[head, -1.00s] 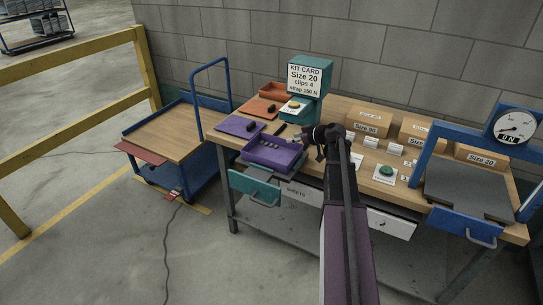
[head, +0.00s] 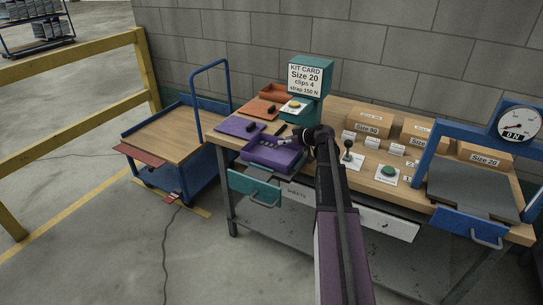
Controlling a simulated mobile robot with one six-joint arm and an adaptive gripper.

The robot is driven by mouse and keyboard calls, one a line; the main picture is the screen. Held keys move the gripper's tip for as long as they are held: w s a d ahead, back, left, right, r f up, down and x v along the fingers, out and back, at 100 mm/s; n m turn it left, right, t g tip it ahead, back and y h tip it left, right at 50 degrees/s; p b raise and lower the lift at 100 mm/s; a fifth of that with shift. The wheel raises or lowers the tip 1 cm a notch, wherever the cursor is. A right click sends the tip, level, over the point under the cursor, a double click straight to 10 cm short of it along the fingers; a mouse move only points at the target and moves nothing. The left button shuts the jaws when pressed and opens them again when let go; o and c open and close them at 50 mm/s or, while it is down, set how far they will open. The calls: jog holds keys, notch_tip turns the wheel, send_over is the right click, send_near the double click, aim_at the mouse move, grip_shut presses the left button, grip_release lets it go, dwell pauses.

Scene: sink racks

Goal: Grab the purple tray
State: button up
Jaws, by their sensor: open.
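The purple tray (head: 258,159) sits at the front left edge of the wooden workbench, with low raised walls. My gripper (head: 272,141) is open and reaches over the tray's back right part from the right. Its fingers are small and dark here, and I cannot tell whether they touch the tray. The gripper hides part of the tray's far side and some of its inside.
A flat purple panel (head: 232,125) with a black piece lies behind the tray. A teal kit card stand (head: 306,108) rises behind the gripper. A black lever (head: 347,151) and a green button (head: 388,171) are to the right. A blue cart (head: 165,131) stands left.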

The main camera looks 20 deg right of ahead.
jog(key=shift+c, duration=0.2)
grip_shut()
jog(key=shift+r, duration=0.15)
notch_tip(320, 180, up, 3)
jog(key=p, duration=0.3)
jog(key=shift+r+p, duration=0.2)
jog(key=shift+p, duration=0.15)
jog(key=s+a+r+p, duration=0.1)
jog(key=s+a, duration=0.1)
jog(key=s, duration=1.4)
jog(key=shift+a+r, duration=0.15)
jog(key=shift+a, duration=0.05)
jog(key=shift+w, duration=0.1)
